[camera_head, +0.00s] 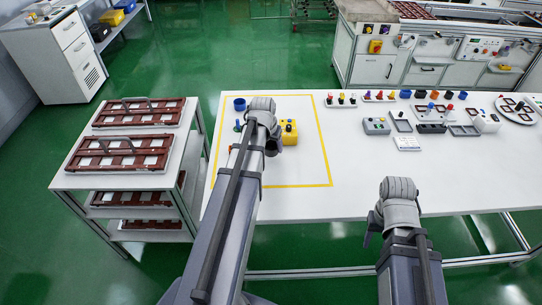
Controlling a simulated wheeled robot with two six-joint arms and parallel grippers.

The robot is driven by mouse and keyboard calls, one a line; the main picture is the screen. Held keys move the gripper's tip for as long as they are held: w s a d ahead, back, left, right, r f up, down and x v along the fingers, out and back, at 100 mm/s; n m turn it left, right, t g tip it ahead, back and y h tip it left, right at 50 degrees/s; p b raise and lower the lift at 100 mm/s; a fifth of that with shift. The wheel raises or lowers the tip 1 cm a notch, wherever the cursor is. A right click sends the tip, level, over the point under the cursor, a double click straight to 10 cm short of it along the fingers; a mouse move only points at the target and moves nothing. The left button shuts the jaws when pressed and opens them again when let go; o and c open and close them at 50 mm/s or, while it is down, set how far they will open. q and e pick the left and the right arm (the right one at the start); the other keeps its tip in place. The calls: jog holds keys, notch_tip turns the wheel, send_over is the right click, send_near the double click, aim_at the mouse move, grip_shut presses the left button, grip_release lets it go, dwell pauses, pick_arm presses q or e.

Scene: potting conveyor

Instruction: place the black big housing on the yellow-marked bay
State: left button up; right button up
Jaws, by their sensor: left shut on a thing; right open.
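The yellow-marked bay (321,140) is a yellow outline on the left part of the white table. My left gripper (273,142) is over this bay, just left of a yellow box with a dark button (290,136). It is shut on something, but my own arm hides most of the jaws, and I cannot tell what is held. A black housing (431,128) lies on the right part of the table, outside the bay. My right gripper (371,227) is open, low near the table's front edge, its jaws mostly hidden.
Blue parts (239,104) stand at the bay's back left. A grey button box (376,126), grey trays (464,131) and several coloured buttons (379,96) fill the table's back right. A rack with brown trays (127,149) stands left. The table's front middle is clear.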

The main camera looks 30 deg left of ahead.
aim_at(271, 153)
pick_arm(q)
jog(key=shift+f+b, duration=1.8)
jog(key=shift+f, duration=0.15)
jog(key=o, duration=1.5)
jog(key=shift+c, duration=0.2)
jog(key=p+v, duration=1.1)
jog(key=v, duration=0.1)
jog(key=shift+r+p, duration=0.2)
jog(key=shift+p, duration=0.1)
